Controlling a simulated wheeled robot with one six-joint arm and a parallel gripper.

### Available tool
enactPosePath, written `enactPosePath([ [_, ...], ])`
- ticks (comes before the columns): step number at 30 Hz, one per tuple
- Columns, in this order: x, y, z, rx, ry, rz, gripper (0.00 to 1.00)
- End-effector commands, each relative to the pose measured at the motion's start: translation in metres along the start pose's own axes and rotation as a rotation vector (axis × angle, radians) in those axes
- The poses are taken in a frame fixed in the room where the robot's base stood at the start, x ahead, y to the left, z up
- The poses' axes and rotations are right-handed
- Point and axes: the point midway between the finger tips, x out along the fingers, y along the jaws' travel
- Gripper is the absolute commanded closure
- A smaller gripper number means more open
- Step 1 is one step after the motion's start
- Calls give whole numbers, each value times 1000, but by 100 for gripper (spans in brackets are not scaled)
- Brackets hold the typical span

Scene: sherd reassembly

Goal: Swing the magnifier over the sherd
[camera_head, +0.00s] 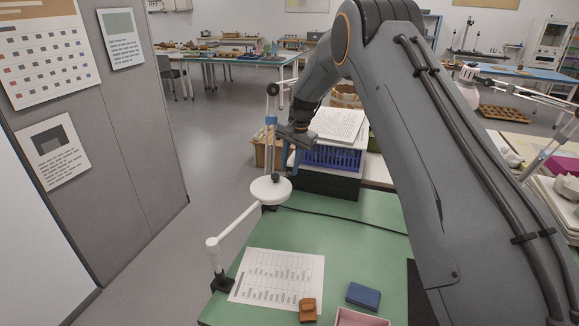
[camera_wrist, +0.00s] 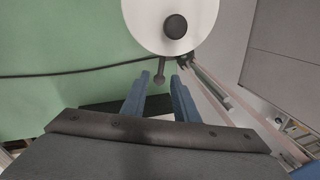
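The magnifier's round white head (camera_head: 270,190) hangs over the back left of the green table, on a white arm from a post (camera_head: 222,283) at the left edge. In the wrist view the head (camera_wrist: 150,25) shows a black knob on top and a short dark handle (camera_wrist: 160,74) at its rim. My gripper (camera_head: 289,160) is at the head's far side. Its blue fingers (camera_wrist: 160,80) are apart, either side of the handle, with a gap on each side. An orange-brown piece (camera_head: 308,310), probably the sherd, lies at the table's front, away from the magnifier head.
A printed sheet (camera_head: 275,278) lies on the table. A blue block (camera_head: 363,296) and a pink-rimmed tray (camera_head: 358,318) are at the front. A jointed pale stand (camera_head: 271,135) rises behind the head. A blue crate (camera_head: 330,157) with papers stands beyond. A dark cable (camera_head: 345,216) crosses the table.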

Motion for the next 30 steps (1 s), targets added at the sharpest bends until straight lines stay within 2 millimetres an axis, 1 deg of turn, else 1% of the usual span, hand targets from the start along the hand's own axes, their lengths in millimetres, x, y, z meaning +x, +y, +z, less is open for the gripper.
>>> enactPosePath([
  [3, 10, 0, 0, 0, 0, 0, 73],
  [6, 16, 0, 0, 0, 0, -1, 73],
  [14, 18, 0, 0, -1, 1, -1, 73],
  [15, 17, 0, 0, -1, 1, -1, 76],
  [17, 17, 0, 0, -1, 1, -1, 86],
  [19, 17, 0, 0, -1, 1, -1, 98],
  [20, 17, 0, 0, -1, 1, -1, 100],
  [30, 17, 0, 0, 9, 3, -1, 100],
])
